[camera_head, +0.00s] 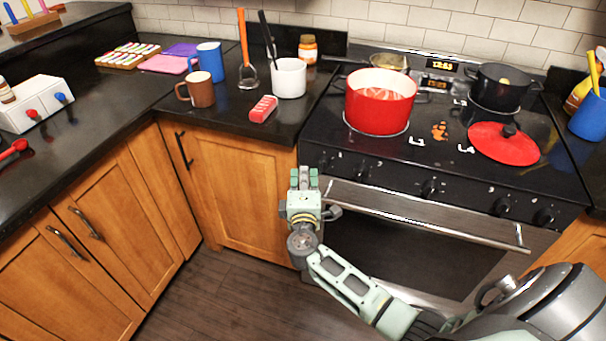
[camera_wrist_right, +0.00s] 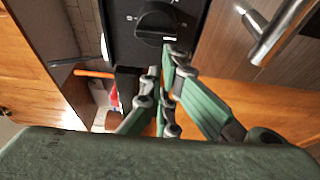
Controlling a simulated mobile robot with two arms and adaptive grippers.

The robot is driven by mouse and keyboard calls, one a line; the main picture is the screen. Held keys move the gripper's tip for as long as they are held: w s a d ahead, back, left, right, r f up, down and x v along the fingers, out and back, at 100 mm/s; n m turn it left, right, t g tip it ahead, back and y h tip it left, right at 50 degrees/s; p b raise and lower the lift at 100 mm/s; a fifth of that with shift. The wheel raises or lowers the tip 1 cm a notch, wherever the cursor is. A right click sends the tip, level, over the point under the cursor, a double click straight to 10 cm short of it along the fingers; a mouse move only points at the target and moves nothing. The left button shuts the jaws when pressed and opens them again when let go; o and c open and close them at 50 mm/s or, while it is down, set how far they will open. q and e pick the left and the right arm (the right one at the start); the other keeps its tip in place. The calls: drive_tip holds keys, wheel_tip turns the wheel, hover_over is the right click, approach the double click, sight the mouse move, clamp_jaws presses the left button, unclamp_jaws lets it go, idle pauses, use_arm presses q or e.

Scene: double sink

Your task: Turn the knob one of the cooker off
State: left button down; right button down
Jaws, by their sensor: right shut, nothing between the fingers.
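The cooker (camera_head: 440,160) stands at the right in the head view, with black knobs along its front panel. Knob one (camera_head: 325,162) is the leftmost, beside the printed 1. A black round knob (camera_wrist_right: 157,20) also shows at the top of the right wrist view, on the dark panel. My right gripper (camera_head: 303,172) is shut and empty, just left of knob one and in front of the cooker's left edge. In the right wrist view its fingertips (camera_wrist_right: 168,62) are close below the knob; I cannot tell whether they touch it. My left gripper is not in view.
The oven handle (camera_head: 425,215) sticks out below the knobs, to the right of my gripper. A red pot (camera_head: 380,105), a black pot (camera_head: 499,92) and a red lid (camera_head: 503,146) are on the cooktop. A wooden cabinet (camera_head: 230,190) is left of the cooker.

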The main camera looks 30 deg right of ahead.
use_arm(q)
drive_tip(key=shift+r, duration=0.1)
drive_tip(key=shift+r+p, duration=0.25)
drive_tip(key=shift+p, duration=0.1)
use_arm(e)
drive_tip(key=shift+n, duration=0.3)
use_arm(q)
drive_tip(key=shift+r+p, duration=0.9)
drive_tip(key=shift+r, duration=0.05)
use_arm(e)
drive_tip(key=shift+s+d+f+n+g, duration=0.1)
drive_tip(key=shift+f+n+g, duration=0.25)
drive_tip(key=shift+n, duration=0.45)
